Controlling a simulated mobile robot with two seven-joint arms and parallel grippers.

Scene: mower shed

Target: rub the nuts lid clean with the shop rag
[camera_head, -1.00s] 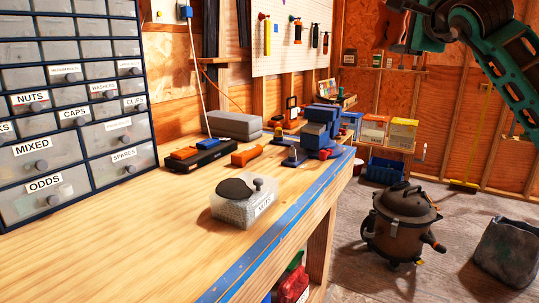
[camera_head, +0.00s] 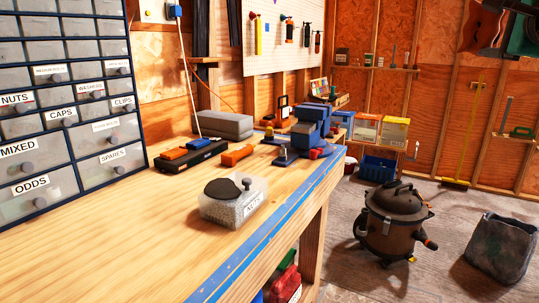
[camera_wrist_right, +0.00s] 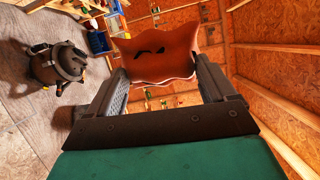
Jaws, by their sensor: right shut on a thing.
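The nuts box (camera_head: 225,210) is a clear, labelled tub of small metal pieces on the workbench. Its lid (camera_head: 262,181) has a small dark knob and a large dark patch that covers much of its left part. My right gripper (camera_wrist_right: 160,85) is shut on the shop rag (camera_wrist_right: 152,55), a reddish-brown cloth with dark marks that spreads beyond the fingers. In the head view the rag (camera_head: 482,28) is at the top right edge, in the air, well away from the lid. My left gripper is not in view.
The workbench (camera_head: 120,240) is bare in front of and left of the box. A drawer cabinet (camera_head: 65,130) stands at the left. A shop vacuum (camera_head: 390,220) is on the floor.

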